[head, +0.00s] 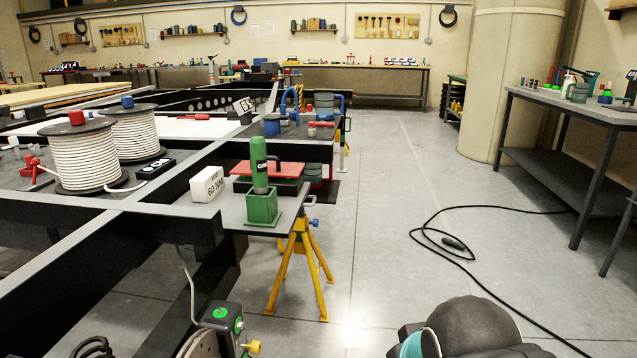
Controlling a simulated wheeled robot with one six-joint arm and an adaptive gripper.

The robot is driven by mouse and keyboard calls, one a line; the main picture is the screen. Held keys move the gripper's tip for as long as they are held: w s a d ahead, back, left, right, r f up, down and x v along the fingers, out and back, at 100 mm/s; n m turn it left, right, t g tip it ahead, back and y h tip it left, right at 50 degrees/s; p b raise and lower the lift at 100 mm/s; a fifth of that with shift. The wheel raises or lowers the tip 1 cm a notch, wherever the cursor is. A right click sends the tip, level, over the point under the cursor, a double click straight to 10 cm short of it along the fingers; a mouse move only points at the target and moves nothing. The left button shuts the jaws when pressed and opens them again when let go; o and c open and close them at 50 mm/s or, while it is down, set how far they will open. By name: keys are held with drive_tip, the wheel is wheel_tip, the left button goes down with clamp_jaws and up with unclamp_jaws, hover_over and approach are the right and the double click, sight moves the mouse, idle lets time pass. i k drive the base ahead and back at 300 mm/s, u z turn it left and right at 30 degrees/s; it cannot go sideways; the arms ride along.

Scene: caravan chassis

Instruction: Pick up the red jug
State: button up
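I cannot make out a red jug for certain. A small red block-like object (76,118) sits on top of the nearer white cable reel (78,160) at the left; it is too small to tell what it is. My gripper is not in view; only a dark, rounded part of my arm shows at the bottom right.
The black chassis frame (150,212) fills the left. A yellow stand (300,262) supports the board's end. A black cable (480,268) lies across the open floor at the right. A workbench (560,100) with several items stands at the far right.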

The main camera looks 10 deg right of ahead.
sight(313, 171)
drive_tip(key=z, duration=0.75)
drive_tip(key=i, duration=0.5)
drive_tip(key=z, duration=0.8)
drive_tip(key=i, duration=1.45)
drive_tip(key=u, duration=0.75)
drive_tip(key=i, duration=1.25)
drive_tip(key=u, duration=1.05)
